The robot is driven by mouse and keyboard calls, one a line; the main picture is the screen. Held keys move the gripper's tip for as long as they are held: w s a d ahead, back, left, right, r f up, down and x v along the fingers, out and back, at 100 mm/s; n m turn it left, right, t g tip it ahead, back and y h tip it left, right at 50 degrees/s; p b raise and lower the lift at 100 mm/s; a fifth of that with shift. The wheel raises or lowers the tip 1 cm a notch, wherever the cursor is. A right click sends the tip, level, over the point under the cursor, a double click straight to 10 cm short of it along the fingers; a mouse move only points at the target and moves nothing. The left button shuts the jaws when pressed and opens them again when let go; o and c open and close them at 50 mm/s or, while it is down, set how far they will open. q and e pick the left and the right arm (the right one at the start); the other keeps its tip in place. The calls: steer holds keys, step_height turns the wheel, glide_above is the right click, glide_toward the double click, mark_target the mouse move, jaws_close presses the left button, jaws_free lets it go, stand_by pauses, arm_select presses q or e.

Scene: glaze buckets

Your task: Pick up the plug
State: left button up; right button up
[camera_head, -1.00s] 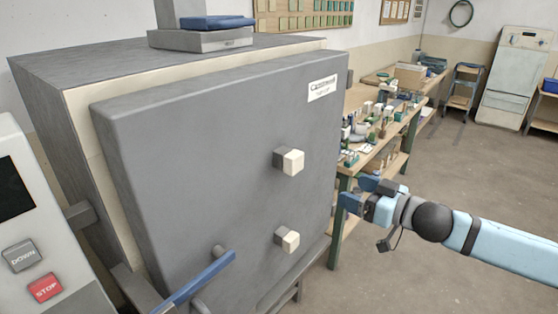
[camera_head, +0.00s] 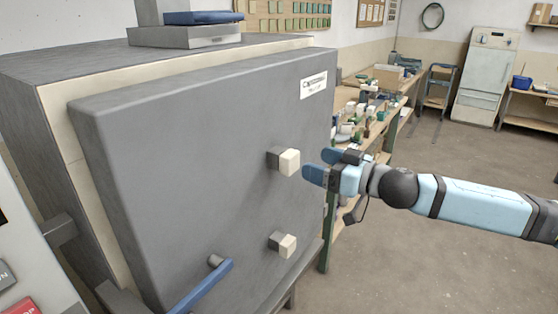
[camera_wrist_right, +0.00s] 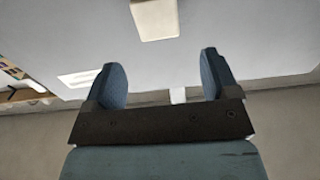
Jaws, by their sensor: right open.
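Two peephole plugs stick out of the grey kiln door in the head view. Each is a cream block with a grey part behind it, the upper plug (camera_head: 289,162) above the lower plug (camera_head: 287,246). My right gripper (camera_head: 316,166) is open and empty, just right of the upper plug and apart from it. In the right wrist view, its blue fingers (camera_wrist_right: 163,80) stand apart. A cream block (camera_wrist_right: 155,18) shows large beyond them at the top, and a smaller pale patch lies between them; I cannot tell which plug each is. My left gripper is out of view.
The kiln door (camera_head: 190,140) fills the left half, with a blue handle (camera_head: 205,287) low down and a white label (camera_head: 313,85). A workbench (camera_head: 385,130) crowded with small items stands behind my right arm. Open floor (camera_head: 430,260) lies at the right.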

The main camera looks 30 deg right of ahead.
mark_target(295, 157)
steer(key=shift+p+x, duration=0.45)
steer(key=shift+x, duration=1.65)
steer(key=shift+w, duration=0.15)
steer(key=p+x, duration=0.1)
steer(key=x, duration=0.2)
steer(key=shift+a+p, duration=0.1)
steer(key=shift+p, duration=0.25)
steer(key=shift+w+a, duration=0.25)
steer(key=shift+w, duration=0.4)
steer(key=shift+w+a+f, duration=0.1)
steer(key=shift+w+f, duration=0.05)
steer(key=shift+w, duration=0.1)
